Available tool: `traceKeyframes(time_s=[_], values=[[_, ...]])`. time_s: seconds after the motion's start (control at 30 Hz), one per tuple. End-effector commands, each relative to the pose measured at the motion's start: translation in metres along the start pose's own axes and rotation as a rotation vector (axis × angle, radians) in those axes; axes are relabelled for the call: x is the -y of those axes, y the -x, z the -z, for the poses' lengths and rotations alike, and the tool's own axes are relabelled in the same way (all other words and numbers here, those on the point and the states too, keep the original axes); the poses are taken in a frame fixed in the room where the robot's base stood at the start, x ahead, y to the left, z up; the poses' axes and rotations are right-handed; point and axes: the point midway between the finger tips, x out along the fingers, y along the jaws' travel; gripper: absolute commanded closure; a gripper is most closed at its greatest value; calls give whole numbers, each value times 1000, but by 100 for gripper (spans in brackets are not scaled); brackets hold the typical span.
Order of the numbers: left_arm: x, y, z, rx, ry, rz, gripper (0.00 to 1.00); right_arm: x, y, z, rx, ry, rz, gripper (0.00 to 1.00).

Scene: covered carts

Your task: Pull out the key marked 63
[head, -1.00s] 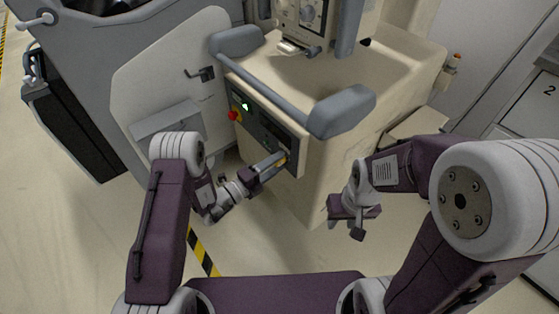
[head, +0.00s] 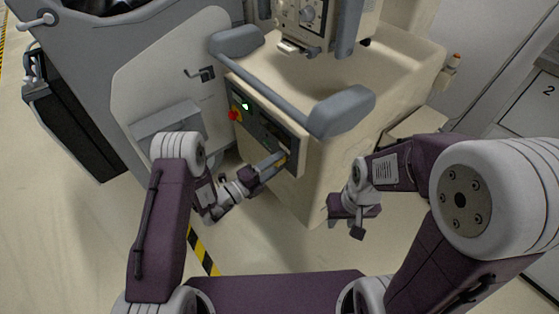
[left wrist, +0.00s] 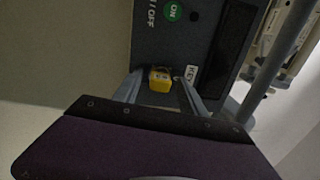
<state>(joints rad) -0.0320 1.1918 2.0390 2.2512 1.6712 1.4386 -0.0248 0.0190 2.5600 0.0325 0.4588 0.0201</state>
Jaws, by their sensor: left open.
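A yellow tag or key piece (left wrist: 160,80) sits on the dark control panel (head: 262,128) of the cart, beside a white label reading KEY (left wrist: 191,73). Any number on it is too small to read. My left gripper (head: 279,160) is at the lower right end of the panel. In the left wrist view its open fingers (left wrist: 158,92) stand on either side of the yellow piece, which shows between them. My right gripper (head: 346,224) hangs in front of the cart's right side, away from the panel; its jaws are too small to judge.
A red button (head: 233,115) and a green light (head: 245,106) are on the panel's left part. A green ON button (left wrist: 173,11) shows in the wrist view. A grey padded handle (head: 280,97) runs above the panel. Floor in front is clear.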

Motion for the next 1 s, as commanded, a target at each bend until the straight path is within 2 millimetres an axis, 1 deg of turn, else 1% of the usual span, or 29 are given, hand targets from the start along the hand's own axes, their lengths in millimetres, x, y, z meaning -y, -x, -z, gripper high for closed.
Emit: traceKeyframes(time_s=[0.37,0.57,0.67,0.7,0.73,0.77,1.0], values=[[1,0,0,0,0,0,51,0,4,0,0,0,0,64],[0,0,0,0,0,0,51,0,4,0,0,0,0,64],[0,0,0,0,0,0,76,0,4,0,0,0,0,64],[0,0,0,0,0,0,88,0,4,0,0,0,0,64],[0,0,0,0,0,0,96,0,4,0,0,0,0,64],[0,0,0,0,0,0,100,0,4,0,0,0,0,64],[0,0,0,0,0,0,100,0,4,0,0,0,0,64]])
